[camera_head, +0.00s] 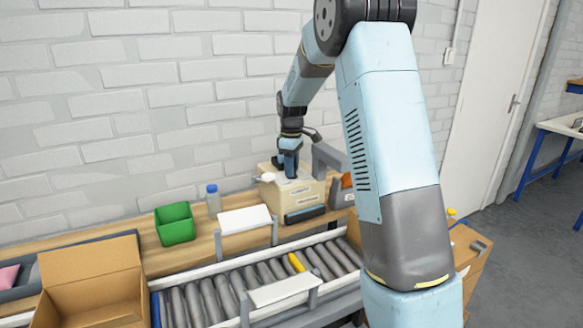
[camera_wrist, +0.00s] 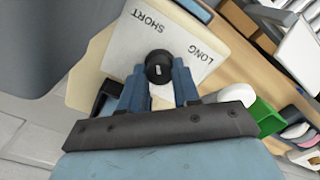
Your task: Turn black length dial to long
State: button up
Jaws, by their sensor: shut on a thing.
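The black length dial (camera_wrist: 159,67) sits on the pale top panel (camera_wrist: 120,48) of a beige machine (camera_head: 300,203). A short white mark shows on the dial; I cannot tell which word it points to. The printed word SHORT (camera_wrist: 148,21) is above the dial in the wrist view, and LONG (camera_wrist: 201,52) is to its right. My gripper (camera_wrist: 160,76) is shut on the dial, with one blue finger on each side. In the head view my gripper (camera_head: 288,163) points down onto the machine's top and hides the dial.
A white round part (camera_head: 267,177) is at the machine's left side. A green bin (camera_head: 175,223) and a bottle with a blue cap (camera_head: 213,199) stand on the wooden bench to the left. A roller conveyor (camera_head: 245,280) runs in front, with an open cardboard box (camera_head: 92,280) at left.

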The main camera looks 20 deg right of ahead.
jog(key=m, duration=0.4)
jog(key=shift+m, duration=0.4)
jog(key=m, duration=0.4)
jog(key=shift+a, duration=0.1)
jog(key=m, duration=0.4)
jog(key=shift+m, duration=2.3)
jog(key=o, duration=1.1)
jog(key=shift+c, duration=0.2)
notch_tip(320, 180, up, 14)
jog(key=shift+f, duration=0.15)
